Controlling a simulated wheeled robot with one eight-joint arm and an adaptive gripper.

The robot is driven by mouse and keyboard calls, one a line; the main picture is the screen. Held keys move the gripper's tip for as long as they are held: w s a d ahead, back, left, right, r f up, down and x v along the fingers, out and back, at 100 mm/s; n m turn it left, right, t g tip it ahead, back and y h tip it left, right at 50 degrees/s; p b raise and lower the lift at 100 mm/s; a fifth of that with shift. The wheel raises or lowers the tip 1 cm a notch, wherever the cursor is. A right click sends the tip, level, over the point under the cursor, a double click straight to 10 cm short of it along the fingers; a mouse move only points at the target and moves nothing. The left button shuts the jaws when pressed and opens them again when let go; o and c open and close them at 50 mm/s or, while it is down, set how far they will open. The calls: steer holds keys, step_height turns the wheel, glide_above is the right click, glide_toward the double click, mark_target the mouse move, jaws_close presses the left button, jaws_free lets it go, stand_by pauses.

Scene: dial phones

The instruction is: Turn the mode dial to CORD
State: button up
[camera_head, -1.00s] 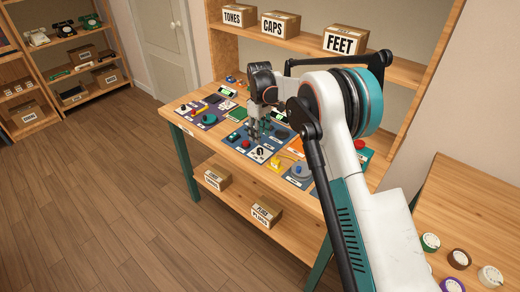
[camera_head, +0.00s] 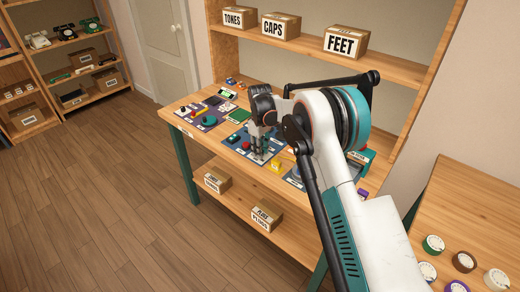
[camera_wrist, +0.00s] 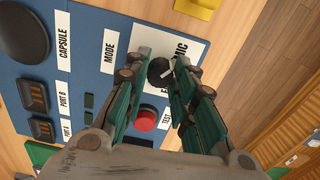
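The mode dial (camera_wrist: 159,70) is a dark round knob with a white pointer on a white card, beside the MODE label (camera_wrist: 109,46) on a blue panel (camera_wrist: 80,85). On the card, "MIC" shows above right of the dial; another word below is mostly hidden by the fingers, and no whole CORD label is readable. My gripper (camera_wrist: 162,58) is open, with its two green-padded fingers on either side of the dial. Narrow gaps seem to show; I cannot tell whether either finger touches it. In the head view my gripper (camera_head: 258,150) stands over the panel and hides the dial.
A red TEST button (camera_wrist: 146,119) sits close beside the fingers. A black capsule disc (camera_wrist: 22,32) and two port sockets (camera_wrist: 38,96) are farther left. A yellow part (camera_wrist: 198,7) lies beyond the panel. Other panels, such as the purple one (camera_head: 212,107), crowd the workbench.

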jaws_close()
steer(key=shift+m, duration=0.3)
steer(key=m, duration=0.3)
steer(key=shift+m, duration=0.3)
steer(key=m, duration=0.6)
steer(key=shift+m, duration=0.4)
steer(key=o, duration=0.8)
jaws_free()
